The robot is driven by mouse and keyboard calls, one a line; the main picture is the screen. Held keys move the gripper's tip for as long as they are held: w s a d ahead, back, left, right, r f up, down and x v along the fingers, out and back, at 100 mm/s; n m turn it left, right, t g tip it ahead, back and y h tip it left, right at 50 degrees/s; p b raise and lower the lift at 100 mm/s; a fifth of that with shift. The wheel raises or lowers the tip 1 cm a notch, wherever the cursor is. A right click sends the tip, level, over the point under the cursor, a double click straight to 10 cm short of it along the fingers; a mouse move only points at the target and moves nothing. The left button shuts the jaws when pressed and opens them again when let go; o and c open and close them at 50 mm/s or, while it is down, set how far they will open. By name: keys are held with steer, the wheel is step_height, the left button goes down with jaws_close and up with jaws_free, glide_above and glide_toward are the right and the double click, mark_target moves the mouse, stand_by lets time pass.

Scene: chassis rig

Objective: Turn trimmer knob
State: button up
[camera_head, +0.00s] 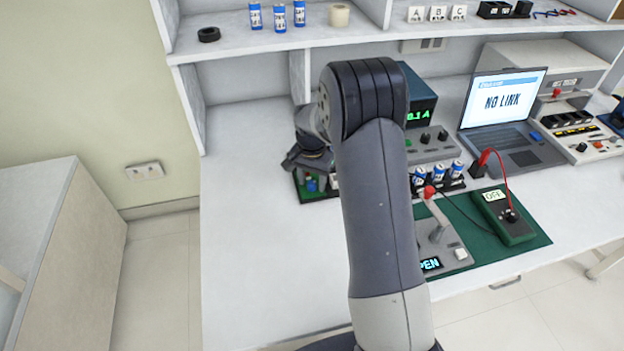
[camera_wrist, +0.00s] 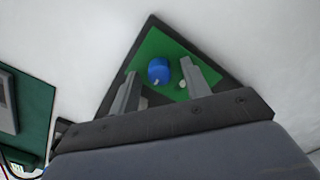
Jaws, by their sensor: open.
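The trimmer knob is a blue round knob with a pale pointer mark in the wrist view (camera_wrist: 158,72), on a green board (camera_wrist: 152,47) with a dark edge. My gripper (camera_wrist: 160,69) is open, with one finger on each side of the knob. The fingers look apart from the knob, but I cannot tell the height gap. In the head view the blue knob (camera_head: 311,186) shows low on the small board, just below my gripper (camera_head: 300,165). My arm hides part of that board.
A lever box (camera_head: 440,245) and a multimeter (camera_head: 503,215) reading OFF stand on a green mat to the right. A laptop (camera_head: 508,120) showing NO LINK is behind them. The white bench (camera_head: 245,230) is clear on the left.

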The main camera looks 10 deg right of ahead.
mark_target(311, 182)
steer(key=shift+c, duration=0.3)
jaws_close()
steer(key=shift+n, duration=1.2)
steer(key=shift+o, duration=0.3)
jaws_free()
step_height(311, 182, up, 11)
steer(key=shift+a+f, duration=0.1)
steer(key=shift+f, duration=0.05)
